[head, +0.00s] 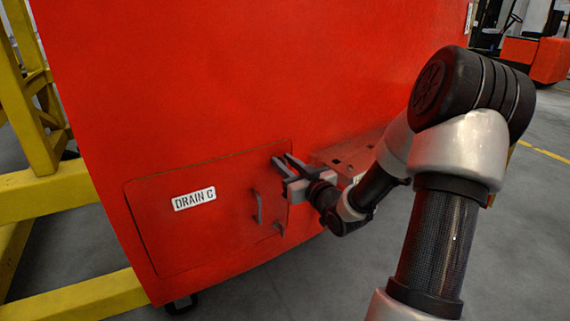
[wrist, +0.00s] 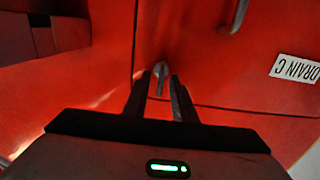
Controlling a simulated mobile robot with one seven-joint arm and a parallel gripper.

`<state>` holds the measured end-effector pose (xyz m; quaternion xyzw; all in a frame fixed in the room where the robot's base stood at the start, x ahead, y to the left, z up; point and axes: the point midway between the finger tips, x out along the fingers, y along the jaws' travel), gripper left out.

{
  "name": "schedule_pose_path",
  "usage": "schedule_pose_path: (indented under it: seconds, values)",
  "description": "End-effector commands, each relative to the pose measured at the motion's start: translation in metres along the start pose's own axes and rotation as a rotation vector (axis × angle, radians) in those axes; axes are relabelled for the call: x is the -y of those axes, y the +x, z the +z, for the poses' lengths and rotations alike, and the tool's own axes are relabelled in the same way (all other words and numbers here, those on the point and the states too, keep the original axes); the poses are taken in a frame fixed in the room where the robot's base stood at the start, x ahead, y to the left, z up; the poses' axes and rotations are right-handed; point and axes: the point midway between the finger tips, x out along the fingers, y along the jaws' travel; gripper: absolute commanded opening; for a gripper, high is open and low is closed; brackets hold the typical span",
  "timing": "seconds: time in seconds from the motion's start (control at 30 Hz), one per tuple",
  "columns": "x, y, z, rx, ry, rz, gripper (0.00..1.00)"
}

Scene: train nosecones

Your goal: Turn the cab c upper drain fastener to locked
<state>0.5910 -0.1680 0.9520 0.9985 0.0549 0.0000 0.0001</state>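The red drain C panel (head: 165,225) is closed flush in the red cab side and carries a white "DRAIN C" label (head: 194,199). The upper drain fastener (wrist: 160,72) is a small grey wing-shaped piece near the panel's corner in the wrist view. Its wing points roughly along the finger direction there. In the head view it is hidden by my gripper (head: 281,165), which is at the panel's upper right corner. My gripper is open, with one finger on each side of the fastener in the wrist view. I cannot tell whether either finger touches it.
A bar handle (head: 258,207) stands out from the panel, left of and below my gripper. A lower fastener (head: 279,229) is below it. A red ledge (head: 345,155) juts out right of my gripper. A yellow frame (head: 40,195) stands at the left.

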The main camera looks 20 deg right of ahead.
Motion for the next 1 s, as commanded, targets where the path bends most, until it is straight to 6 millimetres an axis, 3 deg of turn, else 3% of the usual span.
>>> schedule_pose_path:
  seconds: [0.03,0.2,0.67,1.0]
  values:
    - [0.0000,-0.0001,0.0001,0.000,0.000,0.000,0.24]
    - [0.0000,-0.0003,0.0001,0.000,0.000,0.000,0.00]
    - [-0.0009,-0.0005,-0.0012,0.000,0.069,0.000,0.00]
    - [-0.0042,-0.0007,-0.0019,0.002,0.329,0.001,0.00]
